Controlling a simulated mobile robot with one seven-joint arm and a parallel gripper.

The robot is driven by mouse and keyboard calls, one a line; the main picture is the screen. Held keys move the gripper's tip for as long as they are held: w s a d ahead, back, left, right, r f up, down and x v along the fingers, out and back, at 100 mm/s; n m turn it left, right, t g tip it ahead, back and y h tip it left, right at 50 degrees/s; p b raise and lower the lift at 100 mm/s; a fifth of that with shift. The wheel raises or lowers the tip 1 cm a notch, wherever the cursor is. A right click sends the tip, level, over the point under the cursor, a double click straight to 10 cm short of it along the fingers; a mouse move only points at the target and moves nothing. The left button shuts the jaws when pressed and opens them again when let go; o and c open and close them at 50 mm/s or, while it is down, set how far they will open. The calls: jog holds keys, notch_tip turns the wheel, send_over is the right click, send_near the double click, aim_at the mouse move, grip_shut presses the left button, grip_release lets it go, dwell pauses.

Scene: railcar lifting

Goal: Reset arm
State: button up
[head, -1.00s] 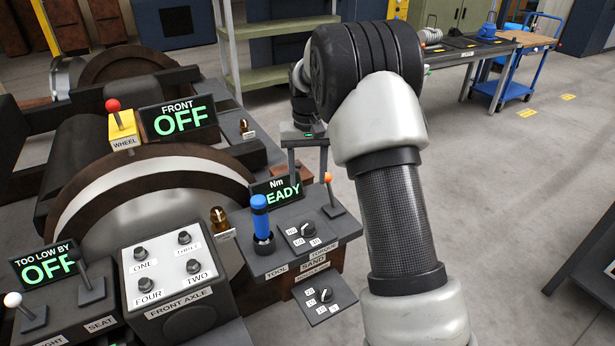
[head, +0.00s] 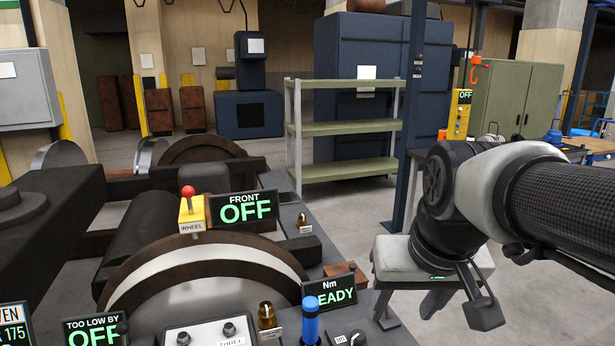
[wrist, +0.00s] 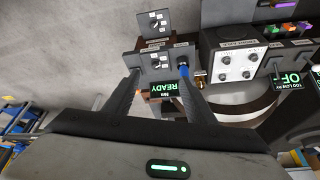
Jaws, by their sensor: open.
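My gripper (head: 411,308) hangs from my bent arm at the right of the head view, with its pale hand and dark fingers pointing down. Its fingers are apart and nothing is between them. The wrist view also shows the open gripper (wrist: 158,72), with the torque panel (wrist: 145,52) beyond its fingertips. The blue-handled tool (head: 311,318) stands upright in that panel, left of my gripper in the head view. In the wrist view the tool (wrist: 184,71) shows by the right finger; I cannot tell the gap in depth.
The READY display (head: 330,291), the FRONT OFF display (head: 243,207) and the yellow wheel box with a red knob (head: 191,212) stand left of my gripper. A green shelf rack (head: 343,129) stands behind.

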jog(key=s+f+t, duration=0.1)
jog(key=s+f, duration=0.1)
jog(key=s, duration=0.5)
notch_tip(320, 180, up, 16)
jog(key=p, duration=1.6)
jog(key=shift+w, duration=0.35)
